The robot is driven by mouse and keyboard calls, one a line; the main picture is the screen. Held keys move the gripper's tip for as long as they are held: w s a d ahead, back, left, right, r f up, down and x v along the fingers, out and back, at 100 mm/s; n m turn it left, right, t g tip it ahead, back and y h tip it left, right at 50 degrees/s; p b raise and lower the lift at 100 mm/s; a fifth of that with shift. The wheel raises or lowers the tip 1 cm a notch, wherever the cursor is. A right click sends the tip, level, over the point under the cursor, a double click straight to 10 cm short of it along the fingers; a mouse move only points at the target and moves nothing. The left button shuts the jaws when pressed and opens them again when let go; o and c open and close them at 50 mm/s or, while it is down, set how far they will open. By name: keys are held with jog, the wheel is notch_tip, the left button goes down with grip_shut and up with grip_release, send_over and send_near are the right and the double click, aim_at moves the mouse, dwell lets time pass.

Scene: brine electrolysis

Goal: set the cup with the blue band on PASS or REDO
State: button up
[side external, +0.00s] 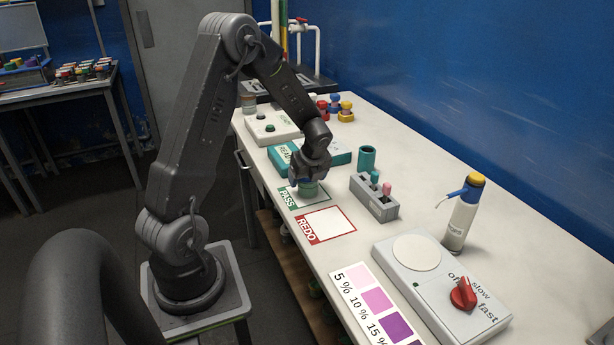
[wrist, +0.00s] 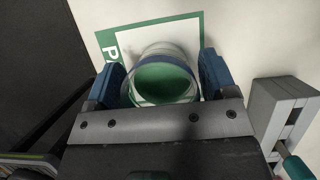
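The cup (side external: 309,189) is clear with green contents. In the wrist view the cup (wrist: 165,82) sits between my two fingers, with a thin bluish line near its rim. My gripper (side external: 309,176) points down and its fingers (wrist: 162,84) close on the cup's two sides. The cup is over the green-framed PASS square (side external: 286,197), inside its border; I cannot tell for sure whether its base touches the surface. The red-framed REDO square (side external: 328,222) is empty, in front of PASS.
A teal READ box (side external: 282,158) and a teal cylinder (side external: 366,158) are behind. A wash bottle (side external: 460,218), stirrer (side external: 420,290) and colour chart (side external: 372,302) lie farther off.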

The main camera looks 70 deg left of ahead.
jog(key=shift+o, duration=0.6)
jog(key=shift+r, duration=0.35)
jog(key=s+d+r+n+t+h, duration=0.15)
jog(key=d+r+n, duration=0.25)
jog(key=d+r, duration=0.45)
jog(key=s+d+r+n+t+y, duration=0.1)
jog(key=s+d+r+n, duration=0.15)
jog(key=d+r, duration=0.6)
jog(key=s+d+r+n+t+h, duration=0.3)
jog(key=s+d+n+h, duration=0.1)
jog(key=s+d+n, duration=0.6)
jog(key=shift+d+n, duration=0.75)
jog(key=shift+d, duration=0.3)
jog(key=shift+s, duration=0.1)
